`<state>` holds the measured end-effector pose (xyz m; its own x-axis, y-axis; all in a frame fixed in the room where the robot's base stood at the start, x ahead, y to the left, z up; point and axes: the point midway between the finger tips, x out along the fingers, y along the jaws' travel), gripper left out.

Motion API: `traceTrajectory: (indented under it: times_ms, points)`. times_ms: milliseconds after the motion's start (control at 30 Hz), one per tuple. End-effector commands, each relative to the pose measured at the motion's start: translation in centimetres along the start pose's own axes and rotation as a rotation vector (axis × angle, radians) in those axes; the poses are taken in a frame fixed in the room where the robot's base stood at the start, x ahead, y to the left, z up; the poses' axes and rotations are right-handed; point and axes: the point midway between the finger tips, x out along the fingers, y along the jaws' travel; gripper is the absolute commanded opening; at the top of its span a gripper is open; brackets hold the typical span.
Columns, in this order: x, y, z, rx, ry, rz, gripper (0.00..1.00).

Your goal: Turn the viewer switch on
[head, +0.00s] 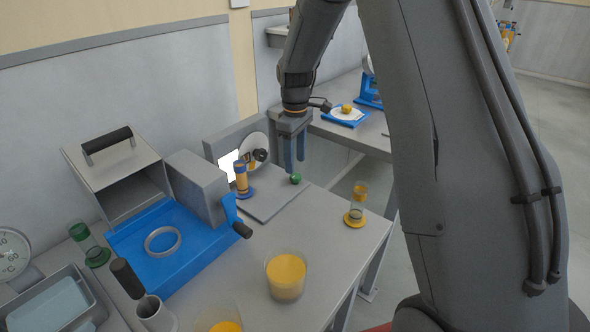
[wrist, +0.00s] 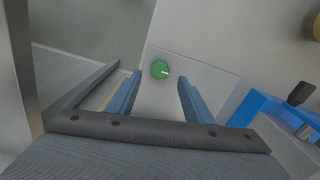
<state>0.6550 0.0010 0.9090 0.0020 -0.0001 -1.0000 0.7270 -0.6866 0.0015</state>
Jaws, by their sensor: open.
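The viewer switch is a small green round knob (head: 296,178) on the flat grey base plate (head: 268,203) of the viewer. In the wrist view the knob (wrist: 160,69) carries a white pointer mark angled to the right. The viewer's upright grey panel (head: 222,143) stands behind the plate, with a white face partly covered by items in front. My gripper (head: 295,168) points down above the knob, its blue fingers apart and empty. In the wrist view the knob lies between the fingertips (wrist: 160,77), seemingly below them; contact cannot be told.
A blue machine (head: 165,250) with a black-knobbed crank stands left of the plate. An orange-filled cylinder (head: 241,178) and a round disc with a dark knob stand close by the viewer. A sample vial (head: 357,205) and an orange-filled cup (head: 286,275) stand nearer the bench's front edge.

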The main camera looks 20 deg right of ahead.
Motion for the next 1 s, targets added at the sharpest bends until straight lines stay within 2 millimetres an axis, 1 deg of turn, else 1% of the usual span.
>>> traceTrajectory:
  times_ms: [33,100,233,333,600,667,767,833,967,1000]
  points:
    - [-0.8,0.1,-0.1,0.000,0.002,0.002,0.47]
    - [-1.7,0.1,-0.1,0.000,0.002,0.002,0.47]
    - [-2.8,0.0,-0.1,-0.001,0.001,0.001,0.47]
    - [-3.1,0.0,0.0,-0.001,0.000,0.000,0.47]
    - [-3.2,-0.1,0.0,0.001,0.000,0.000,0.47]
    - [-3.2,-0.3,0.2,0.010,0.000,0.000,0.47]
    - [-3.5,-1.6,1.5,0.063,0.003,0.003,0.47]
    - [-3.8,-3.3,3.1,0.134,0.007,0.006,0.47]
    - [-4.1,-7.9,7.4,0.317,0.017,0.013,0.47]
    - [-4.1,-9.4,8.9,0.378,0.022,0.015,0.47]
